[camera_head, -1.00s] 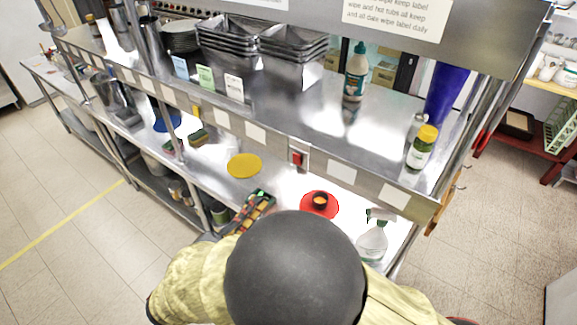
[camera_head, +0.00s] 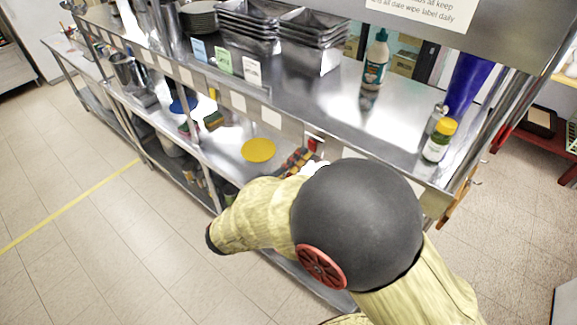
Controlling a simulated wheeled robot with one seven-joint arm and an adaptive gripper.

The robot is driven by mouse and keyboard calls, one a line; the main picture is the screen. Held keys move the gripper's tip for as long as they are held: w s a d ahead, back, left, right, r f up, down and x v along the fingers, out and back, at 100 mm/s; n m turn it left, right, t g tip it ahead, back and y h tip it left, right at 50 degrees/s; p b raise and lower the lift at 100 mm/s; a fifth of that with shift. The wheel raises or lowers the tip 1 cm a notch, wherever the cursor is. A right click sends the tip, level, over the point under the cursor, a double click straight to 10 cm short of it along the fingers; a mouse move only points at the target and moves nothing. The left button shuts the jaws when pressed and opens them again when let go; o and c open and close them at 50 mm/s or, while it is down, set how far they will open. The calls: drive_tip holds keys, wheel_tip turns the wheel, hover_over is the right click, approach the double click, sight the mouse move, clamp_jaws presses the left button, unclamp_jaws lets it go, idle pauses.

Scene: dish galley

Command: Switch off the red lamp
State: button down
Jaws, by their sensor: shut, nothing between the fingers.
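The red round thing with a dark, orange-topped centre, seen earlier on the lower shelf, is hidden behind my arm now. I cannot tell whether it is the red lamp. My gripper is not in view; my arm's large dark joint and pale sleeves cover that part of the counter.
A yellow disc (camera_head: 258,150) and a multicoloured tray (camera_head: 297,161) lie on the lower shelf (camera_head: 222,160). Above stand a glue bottle (camera_head: 375,60), a yellow-capped jar (camera_head: 439,141), a blue cone (camera_head: 467,85) and metal pans (camera_head: 248,25). The floor at left is clear.

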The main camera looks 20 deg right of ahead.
drive_tip(key=shift+x, duration=0.75)
